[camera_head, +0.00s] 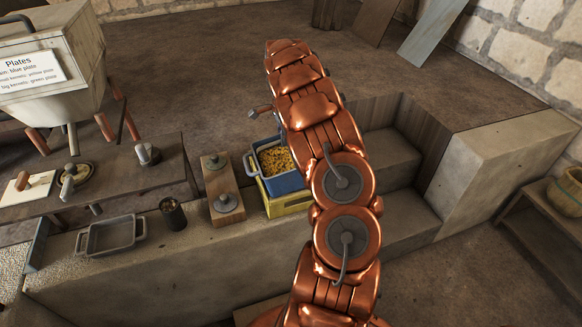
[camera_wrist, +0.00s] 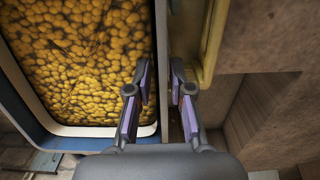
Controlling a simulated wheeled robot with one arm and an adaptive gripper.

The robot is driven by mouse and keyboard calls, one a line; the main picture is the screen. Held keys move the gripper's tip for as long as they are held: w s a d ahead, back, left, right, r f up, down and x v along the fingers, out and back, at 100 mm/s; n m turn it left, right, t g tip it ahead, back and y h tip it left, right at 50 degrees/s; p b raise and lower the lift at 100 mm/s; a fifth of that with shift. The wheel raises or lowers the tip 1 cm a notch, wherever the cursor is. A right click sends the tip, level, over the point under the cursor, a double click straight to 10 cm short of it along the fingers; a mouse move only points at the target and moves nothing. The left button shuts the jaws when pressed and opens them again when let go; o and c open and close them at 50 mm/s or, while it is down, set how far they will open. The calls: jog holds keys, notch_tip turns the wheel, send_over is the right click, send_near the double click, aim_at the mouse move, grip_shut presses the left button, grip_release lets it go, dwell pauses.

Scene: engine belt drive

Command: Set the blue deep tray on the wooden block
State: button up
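The blue deep tray (camera_head: 283,186) is full of yellow kernels and stands on a yellow tray-like object (camera_head: 289,205), partly behind my arm. In the wrist view the blue tray (camera_wrist: 72,142) fills the left side, with its pale rim and kernels seen from above. My gripper (camera_wrist: 162,82) is open, with a gap between its purple-padded fingers, at the tray's right edge; I cannot tell whether it touches the wall. In the head view my arm hides the gripper. A wooden block-like piece with two grey knobs (camera_head: 222,181) stands left of the tray; I cannot tell if it is the task's block.
A small empty grey tray (camera_head: 111,236) and a dark cup (camera_head: 173,214) stand on the stone ledge (camera_head: 150,262) at left. A hopper with a Plates sign (camera_head: 45,75) stands at upper left. Stone steps (camera_head: 388,165) lie right of the arm. A yellow edge (camera_wrist: 209,45) lies beside the fingers.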

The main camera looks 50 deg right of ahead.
grip_shut()
dwell(0.3)
jog(key=shift+r, duration=0.15)
dwell(0.3)
